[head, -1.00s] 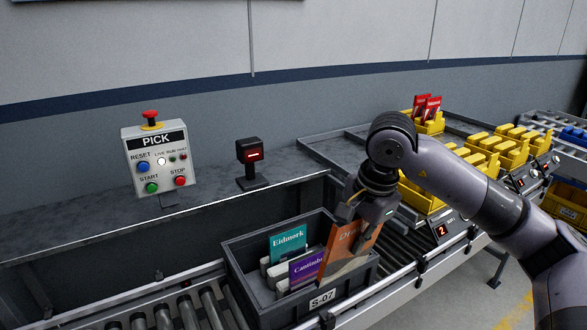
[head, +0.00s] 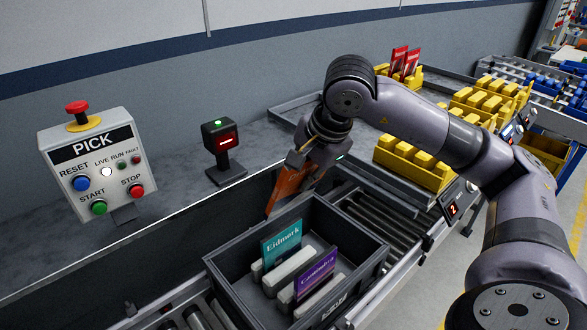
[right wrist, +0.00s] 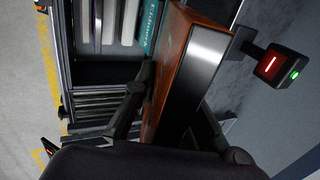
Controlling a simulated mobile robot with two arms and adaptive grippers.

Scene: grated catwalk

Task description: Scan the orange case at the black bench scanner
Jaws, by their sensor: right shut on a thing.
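The orange case (head: 289,186) is held by my right gripper (head: 309,160), above the back edge of the dark tote and right of the scanner. The black bench scanner (head: 221,149) stands on the grey bench, with a red lit window and a green light on top. The scanner also shows in the right wrist view (right wrist: 279,66), apart from the case. My left gripper is not in view.
The dark tote (head: 235,293) holds a teal case (head: 281,243), a purple case (head: 315,274) and pale dividers. A PICK control box (head: 97,160) stands left of the scanner. Yellow bins (head: 412,163) and two red cases (head: 404,62) are at the right. Bench between box and scanner is clear.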

